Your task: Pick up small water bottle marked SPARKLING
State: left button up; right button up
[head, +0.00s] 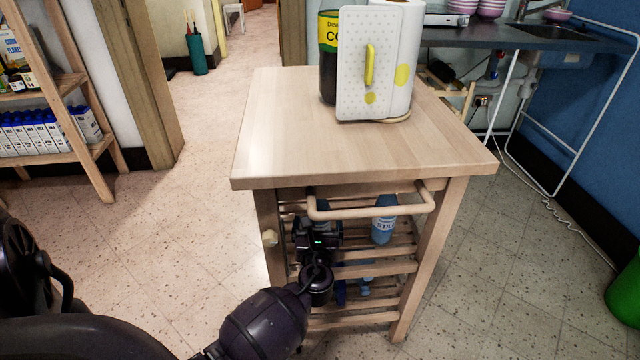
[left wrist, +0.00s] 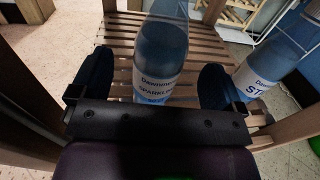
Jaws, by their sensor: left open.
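The small blue water bottle marked SPARKLING (left wrist: 160,60) stands upright on a slatted shelf of the wooden trolley. In the left wrist view it is between the two fingers of my left gripper (left wrist: 160,84), with some room on each side. The gripper is open. In the head view my left gripper (head: 318,228) reaches into the trolley under the towel bar and hides most of this bottle. A second blue bottle, marked STILL (head: 384,222), stands to the right; it also shows in the left wrist view (left wrist: 264,72). My right gripper is not in view.
The trolley (head: 290,140) has a wooden top, a front towel bar (head: 370,212) above the arm, and legs on both sides. Paper towel and a canister stand on top. More items lie on the lower shelf. A shelf rack (head: 85,150) stands at the left.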

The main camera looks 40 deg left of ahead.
aim_at(319, 210)
pick_arm(q)
jog(key=b+x, duration=0.1)
jog(key=x, duration=0.4)
jog(key=shift+w, duration=0.1)
jog(key=c, duration=1.3)
